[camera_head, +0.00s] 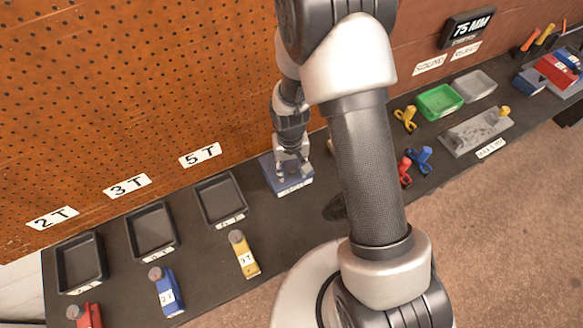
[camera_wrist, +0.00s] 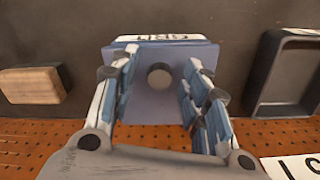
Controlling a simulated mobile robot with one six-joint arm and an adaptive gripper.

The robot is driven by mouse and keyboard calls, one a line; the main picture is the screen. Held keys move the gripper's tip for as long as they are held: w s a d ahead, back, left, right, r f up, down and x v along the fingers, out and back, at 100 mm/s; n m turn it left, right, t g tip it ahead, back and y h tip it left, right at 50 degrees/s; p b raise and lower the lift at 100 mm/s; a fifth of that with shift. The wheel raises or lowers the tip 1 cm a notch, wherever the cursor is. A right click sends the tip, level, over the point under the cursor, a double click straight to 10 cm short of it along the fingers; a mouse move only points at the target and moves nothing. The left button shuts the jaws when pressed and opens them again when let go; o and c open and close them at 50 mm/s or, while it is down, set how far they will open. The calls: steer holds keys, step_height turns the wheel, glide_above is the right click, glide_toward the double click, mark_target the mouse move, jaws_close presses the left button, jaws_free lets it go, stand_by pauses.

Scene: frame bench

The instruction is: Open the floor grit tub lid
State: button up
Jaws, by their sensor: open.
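The grit tub (camera_head: 276,181) is a blue-grey box with a white label on its front, standing on the dark bench against the pegboard. The wrist view shows its flat lid (camera_wrist: 150,111) from above, with a round grey knob (camera_wrist: 160,76) in the middle and the GRIT label at the top edge. The lid looks shut. My gripper (camera_head: 292,168) points down over the tub. In the wrist view its open fingers (camera_wrist: 159,70) lie either side of the knob with gaps. Nothing is between them except the knob; I cannot tell the exact height.
Black trays (camera_head: 221,201) line the bench to the left, with yellow (camera_head: 245,257) and blue (camera_head: 167,291) tools before them. A wooden block (camera_wrist: 32,84) lies beside the tub. A green tray (camera_head: 438,102) and coloured clamps (camera_head: 420,158) are to the right.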

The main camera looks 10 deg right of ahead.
steer(key=shift+c, duration=0.3)
jaws_close()
stand_by(0.5)
